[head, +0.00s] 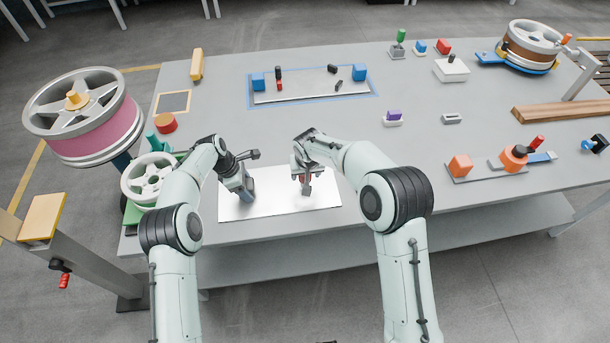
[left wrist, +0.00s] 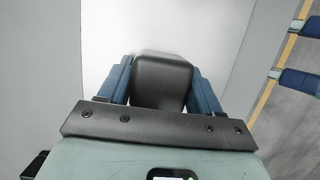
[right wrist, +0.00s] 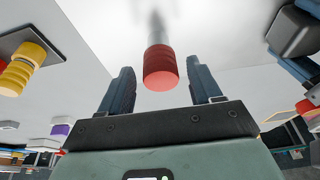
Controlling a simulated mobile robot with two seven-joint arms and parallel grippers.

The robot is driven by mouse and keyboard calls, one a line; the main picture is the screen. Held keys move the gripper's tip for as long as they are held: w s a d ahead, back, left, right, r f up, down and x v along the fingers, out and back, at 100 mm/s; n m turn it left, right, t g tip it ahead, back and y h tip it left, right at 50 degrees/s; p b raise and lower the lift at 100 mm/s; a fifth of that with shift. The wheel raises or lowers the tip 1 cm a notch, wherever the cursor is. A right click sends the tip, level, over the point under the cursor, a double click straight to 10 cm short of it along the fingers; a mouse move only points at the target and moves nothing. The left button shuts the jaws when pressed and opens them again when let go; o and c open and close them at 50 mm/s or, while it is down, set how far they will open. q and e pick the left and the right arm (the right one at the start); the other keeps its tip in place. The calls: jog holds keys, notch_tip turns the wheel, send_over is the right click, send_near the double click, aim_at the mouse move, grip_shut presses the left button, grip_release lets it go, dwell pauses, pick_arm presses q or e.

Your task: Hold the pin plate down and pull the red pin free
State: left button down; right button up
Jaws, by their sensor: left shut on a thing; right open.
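The pin plate (head: 275,203) is a flat white sheet near the table's front edge, and its pale surface fills much of the left wrist view (left wrist: 165,25). My left gripper (head: 247,188) is shut on a dark block (left wrist: 162,80) at the plate's left part. My right gripper (head: 304,187) is open over the plate's right part. The red pin (right wrist: 160,68) has a ribbed red head and a grey shaft. In the right wrist view it lies ahead of and between the open fingers, not gripped. In the head view my right gripper mostly hides it.
A small white wheel (head: 148,180) stands close to my left arm, with a large pink-rimmed wheel (head: 84,115) further left. A blue-edged tray (head: 312,91) with small parts lies behind. An orange block (head: 461,165) sits at right. The table between them is mostly clear.

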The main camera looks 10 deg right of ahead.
pick_arm(q)
jog(key=shift+w+r, duration=0.1)
pick_arm(e)
jog(key=shift+w+f, duration=0.25)
jog(key=shift+f, duration=0.45)
grip_shut()
jog(key=shift+r, duration=0.7)
jog(key=shift+r, duration=0.2)
jog(key=shift+r, duration=2.8)
